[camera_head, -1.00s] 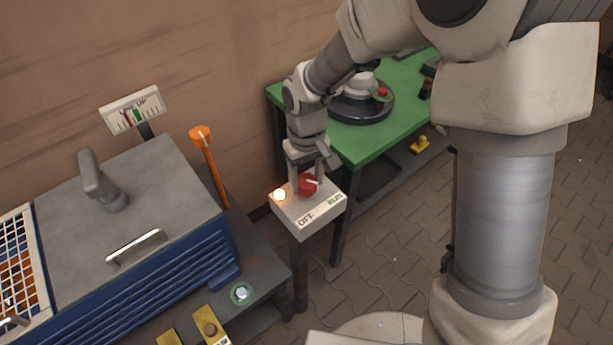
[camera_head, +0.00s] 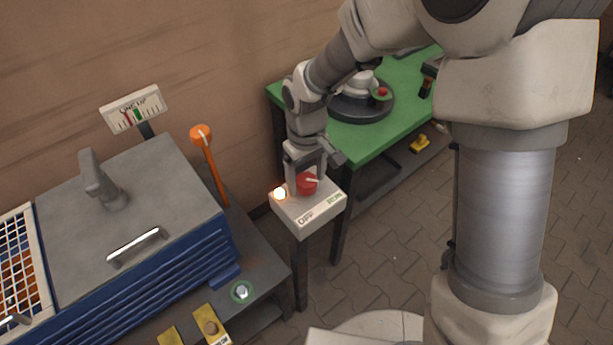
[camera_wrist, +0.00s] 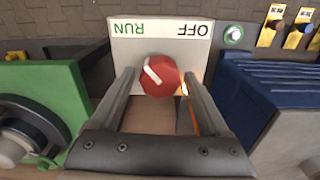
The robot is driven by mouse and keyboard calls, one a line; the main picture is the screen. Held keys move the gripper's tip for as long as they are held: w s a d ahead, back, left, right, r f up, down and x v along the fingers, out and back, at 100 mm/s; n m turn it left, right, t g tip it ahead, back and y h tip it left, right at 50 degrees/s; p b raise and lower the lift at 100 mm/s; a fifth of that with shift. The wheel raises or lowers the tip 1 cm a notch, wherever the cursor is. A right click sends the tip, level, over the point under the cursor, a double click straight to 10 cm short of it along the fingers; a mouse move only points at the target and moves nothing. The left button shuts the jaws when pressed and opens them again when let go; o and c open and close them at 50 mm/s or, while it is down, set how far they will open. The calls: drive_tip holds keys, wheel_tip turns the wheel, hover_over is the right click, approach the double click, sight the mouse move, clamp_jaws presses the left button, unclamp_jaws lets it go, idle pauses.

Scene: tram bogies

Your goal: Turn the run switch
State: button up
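The run switch is a red round knob (camera_head: 307,184) with a white pointer mark, on a pale box (camera_head: 318,212) on a dark post. In the wrist view the red knob (camera_wrist: 161,77) sits below the words RUN and OFF on the box face (camera_wrist: 160,35). The white mark slants toward the RUN side. My gripper (camera_wrist: 160,85) is open, with one finger on each side of the knob and visible gaps to it. In the head view my gripper (camera_head: 306,184) is at the knob, pointing down. A lit lamp (camera_head: 280,194) glows beside the knob.
A green table (camera_head: 395,115) with a dark round device stands behind to the right. A grey and blue machine (camera_head: 140,215) stands at the left, with an orange-topped lever (camera_head: 201,133) near it. A green-ringed button (camera_head: 242,292) is in front. Paved floor is clear at the right.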

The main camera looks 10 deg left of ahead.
sight(306, 179)
drive_tip(key=shift+o, duration=0.2)
wheel_tip(306, 179, up, 18)
drive_tip(key=p, duration=0.2)
drive_tip(key=shift+f, duration=0.25)
idle(0.4)
